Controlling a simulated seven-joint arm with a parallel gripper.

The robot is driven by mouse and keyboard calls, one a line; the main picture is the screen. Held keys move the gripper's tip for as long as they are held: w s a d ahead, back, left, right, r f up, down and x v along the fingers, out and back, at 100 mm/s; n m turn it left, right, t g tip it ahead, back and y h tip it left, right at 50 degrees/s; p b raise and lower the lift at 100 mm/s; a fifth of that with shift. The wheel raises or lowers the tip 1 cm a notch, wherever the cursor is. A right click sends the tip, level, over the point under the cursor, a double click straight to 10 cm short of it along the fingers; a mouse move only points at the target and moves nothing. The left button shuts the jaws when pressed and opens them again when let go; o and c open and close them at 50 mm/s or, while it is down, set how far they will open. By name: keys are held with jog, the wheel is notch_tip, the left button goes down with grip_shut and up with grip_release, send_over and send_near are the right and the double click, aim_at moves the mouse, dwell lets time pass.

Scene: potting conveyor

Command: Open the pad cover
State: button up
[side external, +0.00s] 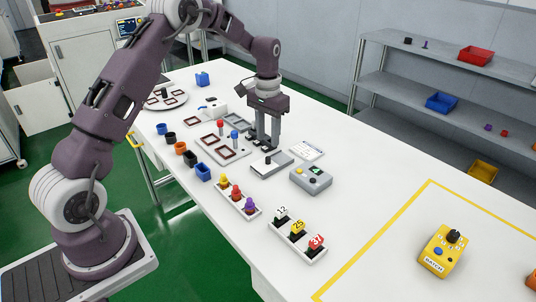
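A low grey box with a flat lid, which looks like the pad with its cover (283,166), sits on the white table just in front of my gripper. A small dark piece shows on its top. The lid looks flat and closed. My gripper (268,145) points down at the far edge of this box. Its two fingers look apart with nothing visible between them. I cannot tell whether the fingertips touch the box or the cover.
A grey button box (311,180) stands close to the right, with a white card (307,152) behind it. A tray with red frames (238,153) and pegs is close to the left. Coloured cups and peg racks line the front.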

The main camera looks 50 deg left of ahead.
aim_at(268, 157)
notch_tip(268, 157, down, 7)
jog(key=shift+f, duration=0.1)
grip_shut()
dwell(1.5)
